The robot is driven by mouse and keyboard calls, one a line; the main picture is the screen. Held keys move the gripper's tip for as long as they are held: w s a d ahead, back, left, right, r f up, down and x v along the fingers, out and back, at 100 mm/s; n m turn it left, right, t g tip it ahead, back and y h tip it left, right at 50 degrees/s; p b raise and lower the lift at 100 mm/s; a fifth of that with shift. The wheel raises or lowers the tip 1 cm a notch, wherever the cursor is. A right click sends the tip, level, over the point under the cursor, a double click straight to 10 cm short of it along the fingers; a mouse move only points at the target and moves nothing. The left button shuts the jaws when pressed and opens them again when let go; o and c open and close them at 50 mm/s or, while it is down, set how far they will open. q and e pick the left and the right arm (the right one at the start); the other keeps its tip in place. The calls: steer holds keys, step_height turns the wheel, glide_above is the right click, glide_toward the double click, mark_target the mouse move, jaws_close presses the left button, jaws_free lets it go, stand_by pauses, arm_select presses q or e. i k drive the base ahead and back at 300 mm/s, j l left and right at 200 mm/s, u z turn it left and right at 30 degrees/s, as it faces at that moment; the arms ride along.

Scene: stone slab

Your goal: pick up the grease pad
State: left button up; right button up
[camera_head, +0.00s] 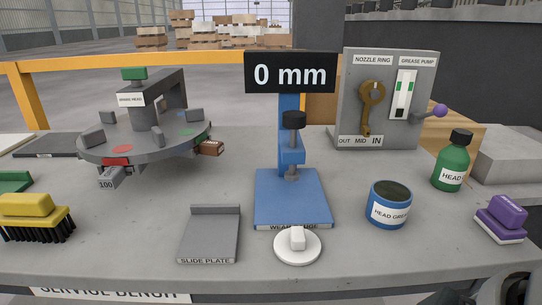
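No label reading grease pad shows. A purple-handled block with a pale underside (501,219) lies at the right front of the bench and looks like a pad. A white round disc with a small upright grip (298,247) lies at the front middle, by the front edge of the blue wear gauge base; it also has a pad-like shape. Neither is held. A blue jar labelled as head grease (389,205) stands between them, with a dark top surface. Neither gripper can be made out; dark shapes at the bottom right corner are unclear.
The blue gauge (291,195) has a display reading 0 mm. A green bottle (452,162) stands behind the purple block, near a grey pump panel (386,95). A slide plate (209,236), a yellow brush (33,216) and a round turntable (145,143) occupy the left.

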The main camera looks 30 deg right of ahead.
mark_target(504, 219)
steer(key=z, duration=2.3)
